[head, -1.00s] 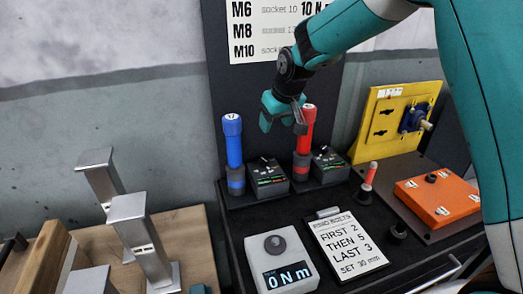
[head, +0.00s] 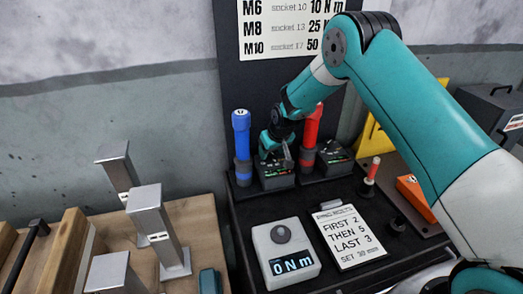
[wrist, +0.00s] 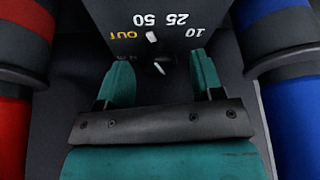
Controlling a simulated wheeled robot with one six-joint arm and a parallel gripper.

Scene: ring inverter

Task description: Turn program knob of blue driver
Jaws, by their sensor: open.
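The blue driver (head: 241,140) stands upright in its holder; its blue body also shows at the right edge of the wrist view (wrist: 292,110). Its dark program box (head: 277,181) is to its right. In the wrist view the box face (wrist: 205,15) carries the marks 10, 25, 50 and OUT, upside down. The small dark program knob (wrist: 160,67) with a white pointer line sits below them. My gripper (head: 277,163) is over the box and hides the knob in the head view. In the wrist view my gripper (wrist: 162,80) is open, one teal finger on each side of the knob; contact cannot be told.
The red driver (head: 312,128) stands close on the right, with its own program box (head: 332,158). A torque display (head: 286,255) reads 0 N m, and a note (head: 347,236) lies in front. A torque chart (head: 292,28) hangs behind.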

